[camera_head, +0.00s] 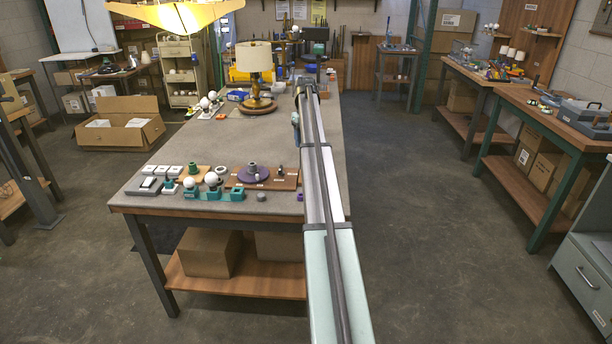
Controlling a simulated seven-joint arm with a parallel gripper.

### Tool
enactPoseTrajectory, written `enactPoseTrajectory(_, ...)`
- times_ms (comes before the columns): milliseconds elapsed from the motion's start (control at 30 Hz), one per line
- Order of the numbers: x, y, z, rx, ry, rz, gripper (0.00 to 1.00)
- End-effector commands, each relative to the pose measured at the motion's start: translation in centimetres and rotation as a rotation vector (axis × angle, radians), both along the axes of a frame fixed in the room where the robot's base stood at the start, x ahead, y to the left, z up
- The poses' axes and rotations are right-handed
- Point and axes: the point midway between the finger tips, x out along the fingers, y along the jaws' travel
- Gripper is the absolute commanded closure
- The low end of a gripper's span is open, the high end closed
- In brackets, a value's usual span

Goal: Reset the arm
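My arm stretches from the bottom edge of the head view over the right side of the grey-topped workbench (275,165). Its far end is beside the assembled table lamp (257,104), just right of the cream shade. I cannot make out my gripper's fingers; the arm hides whatever lies behind it. The lamp stands upright on a round brown base. I cannot tell whether my arm touches it.
A purple round part (253,174) sits on a brown board at the bench's front. Left of it are white bulbs, teal holders and white square parts. The mid-left bench top is clear. An open cardboard box (122,135) is on the floor.

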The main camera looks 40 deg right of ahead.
Motion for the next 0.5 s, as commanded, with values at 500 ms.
enactPoseTrajectory(500,0.0,0.0,2.8,0.0,0.001,0.001,0.43)
